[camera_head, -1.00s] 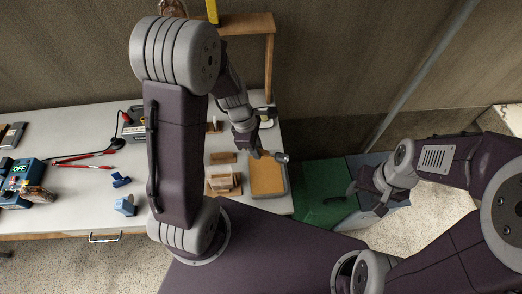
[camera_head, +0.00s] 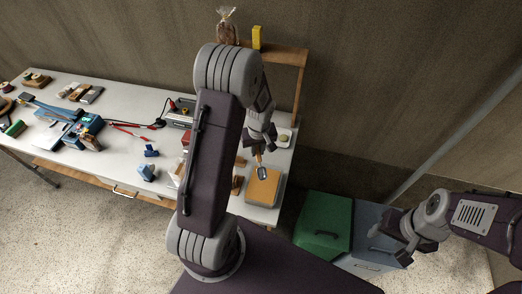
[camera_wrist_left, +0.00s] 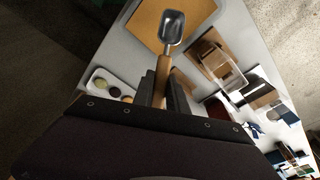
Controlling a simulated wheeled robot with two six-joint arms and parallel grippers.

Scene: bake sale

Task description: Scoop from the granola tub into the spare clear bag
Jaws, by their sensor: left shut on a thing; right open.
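My left gripper (camera_head: 258,149) is shut on the wooden handle (camera_wrist_left: 162,75) of a metal scoop (camera_head: 261,170). The scoop's head (camera_wrist_left: 172,27) shows in the left wrist view and looks empty. It appears above a tan, square surface with a pale rim, apparently the granola tub (camera_head: 262,190); the height between them is unclear. In the left wrist view a clear, see-through thing (camera_wrist_left: 222,74), possibly the spare bag, sits by a brown wooden piece (camera_wrist_left: 205,52). My right gripper (camera_head: 390,242) is open and empty over the blue bin.
A green bin (camera_head: 323,222) and a blue bin (camera_head: 365,250) stand right of the table. A white tray with round items (camera_wrist_left: 108,85) lies near the left gripper. Tools and small blocks cover the white table (camera_head: 120,100). A filled bag (camera_head: 228,28) stands on the wooden shelf (camera_head: 278,52).

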